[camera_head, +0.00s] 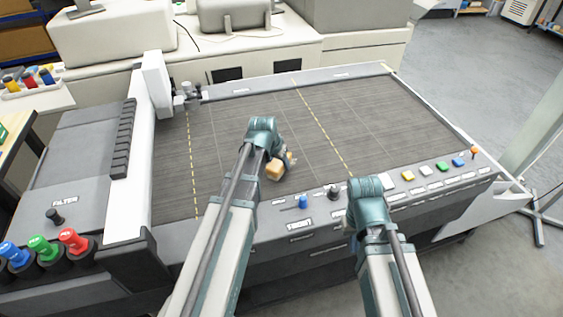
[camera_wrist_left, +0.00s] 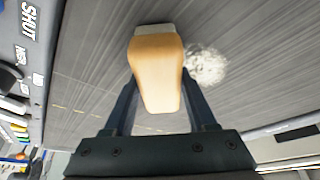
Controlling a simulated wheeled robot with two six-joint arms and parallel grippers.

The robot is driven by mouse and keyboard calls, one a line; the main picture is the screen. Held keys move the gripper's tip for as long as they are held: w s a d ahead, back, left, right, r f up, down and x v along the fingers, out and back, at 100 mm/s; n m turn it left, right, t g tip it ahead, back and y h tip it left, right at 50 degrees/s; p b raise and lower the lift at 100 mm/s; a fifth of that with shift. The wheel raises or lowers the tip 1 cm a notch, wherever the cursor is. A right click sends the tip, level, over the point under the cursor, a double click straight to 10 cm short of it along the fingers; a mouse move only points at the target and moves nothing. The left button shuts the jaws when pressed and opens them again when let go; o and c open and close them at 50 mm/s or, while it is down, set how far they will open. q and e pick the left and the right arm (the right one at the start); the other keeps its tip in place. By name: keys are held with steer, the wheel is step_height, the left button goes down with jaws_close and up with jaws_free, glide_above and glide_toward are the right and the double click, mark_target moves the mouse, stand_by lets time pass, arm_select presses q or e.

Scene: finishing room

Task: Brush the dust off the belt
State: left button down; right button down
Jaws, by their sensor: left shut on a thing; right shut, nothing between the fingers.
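The belt (camera_head: 225,125) is a wide dark grey surface with yellow dashed lines; it also fills much of the left wrist view (camera_wrist_left: 95,75). My left gripper (camera_head: 279,158) is shut on a brush (camera_head: 274,171) with a wooden body. In the left wrist view the brush (camera_wrist_left: 157,75) sits between the fingers, with a pale grey band at its far end. A pale speckled dust patch (camera_wrist_left: 207,66) lies on the belt just right of the brush there. My right gripper (camera_head: 354,241) is shut and empty by the front panel, mostly hidden by its arm.
The front panel carries a blue knob (camera_head: 303,202), a dark knob (camera_head: 334,191) and several coloured buttons. An orange-topped post (camera_head: 474,152) stands at the right corner. A white upright (camera_head: 157,85) borders the belt's left side. The belt's far and right areas are clear.

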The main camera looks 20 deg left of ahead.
arm_select(q)
steer(key=shift+w+a+r, duration=0.1)
steer(key=shift+w+a, duration=0.45)
steer(key=shift+w, duration=0.25)
steer(key=shift+w+a+r, duration=0.1)
steer(key=shift+w+a, duration=0.4)
steer(key=shift+w, duration=0.3)
steer(key=shift+w+a+f, duration=0.1)
steer(key=shift+w, duration=0.05)
steer(key=shift+w+a+f, duration=0.1)
steer(key=shift+w+a, duration=0.35)
steer(key=shift+w, duration=0.2)
steer(key=shift+w+a, duration=0.4)
steer(key=shift+w, duration=0.25)
steer(key=shift+a, duration=0.1)
steer(key=shift+w, duration=0.1)
steer(key=shift+w+a, duration=0.55)
steer(key=shift+w, duration=0.25)
steer(key=shift+w+a, duration=0.5)
steer(key=shift+w, duration=0.25)
steer(key=shift+s, duration=0.1)
